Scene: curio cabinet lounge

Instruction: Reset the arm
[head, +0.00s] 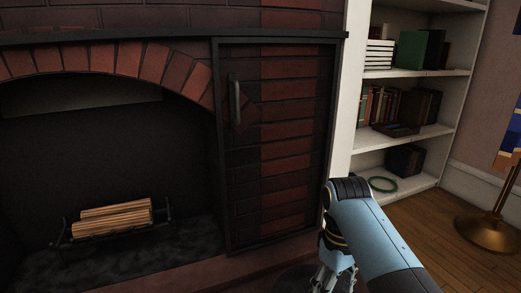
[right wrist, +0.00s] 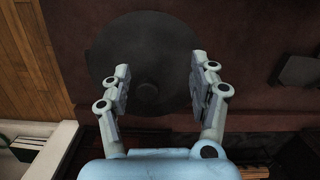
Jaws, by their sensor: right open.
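My right arm comes in from the lower right of the head view, in front of the right side of the fireplace. My right gripper (head: 335,277) points down at the bottom edge and is partly cut off there. In the right wrist view my right gripper (right wrist: 160,78) is open, with its two fingers wide apart and nothing held between them. A dark round shape (right wrist: 120,35) with a small knob lies beyond the fingers; I cannot tell what it is. My left gripper is not in view.
A brick fireplace (head: 110,62) has an open arch with logs (head: 112,217) on a grate. A dark-framed brick door (head: 280,150) with a handle (head: 235,102) stands beside it. A brass lamp base (head: 485,228) stands at right.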

